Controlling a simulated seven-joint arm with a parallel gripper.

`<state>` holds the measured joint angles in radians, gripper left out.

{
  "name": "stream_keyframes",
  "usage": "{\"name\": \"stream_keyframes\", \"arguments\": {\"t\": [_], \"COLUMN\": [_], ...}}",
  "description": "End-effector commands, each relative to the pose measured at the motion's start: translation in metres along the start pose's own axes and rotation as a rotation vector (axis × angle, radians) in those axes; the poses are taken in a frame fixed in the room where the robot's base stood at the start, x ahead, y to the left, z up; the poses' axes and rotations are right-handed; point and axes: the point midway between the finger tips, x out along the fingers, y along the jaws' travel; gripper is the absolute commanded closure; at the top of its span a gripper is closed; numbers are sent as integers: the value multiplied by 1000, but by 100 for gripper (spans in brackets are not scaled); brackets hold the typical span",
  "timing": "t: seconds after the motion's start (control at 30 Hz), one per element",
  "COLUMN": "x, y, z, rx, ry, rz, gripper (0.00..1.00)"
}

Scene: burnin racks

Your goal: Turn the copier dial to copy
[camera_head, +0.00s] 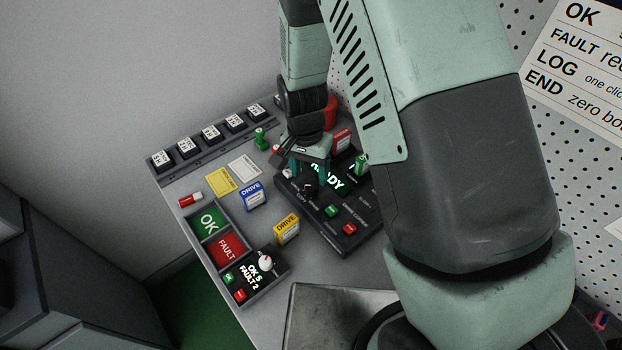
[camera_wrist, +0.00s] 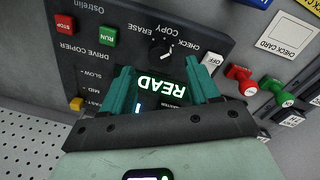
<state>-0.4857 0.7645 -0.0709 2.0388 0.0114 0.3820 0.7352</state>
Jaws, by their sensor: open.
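The drive copier (camera_head: 318,222) is a dark box with a lit green READY display, which also shows in the wrist view (camera_wrist: 172,85). Its black dial (camera_wrist: 160,52) sits beside the display, near the words CHECK, COPY and ERASE; a small white mark shows on it, but I cannot tell surely which word it points to. The dial also shows small in the head view (camera_head: 310,191). My gripper (camera_wrist: 160,78) is open, its teal fingers spread on either side of the display with nothing between them. The dial lies just beyond the fingertips, apart from them.
The copier has a green RUN button (camera_wrist: 109,37) and a red STOP button (camera_wrist: 64,25). A white OFF key (camera_wrist: 212,60) is close to one finger. Red (camera_wrist: 240,78) and green (camera_wrist: 277,92) pieces stand beside the copier. A tray (camera_head: 190,213) with OK and FAULT sections lies left.

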Motion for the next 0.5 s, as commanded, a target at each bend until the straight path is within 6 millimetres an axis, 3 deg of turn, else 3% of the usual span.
{"name": "stream_keyframes", "arguments": {"t": [0.2,0.5], "x": [33,44], "y": [0,0], "z": [0,-1], "rx": [0,0], "ry": [-1,1], "rz": [1,-1], "gripper": [40,40]}}
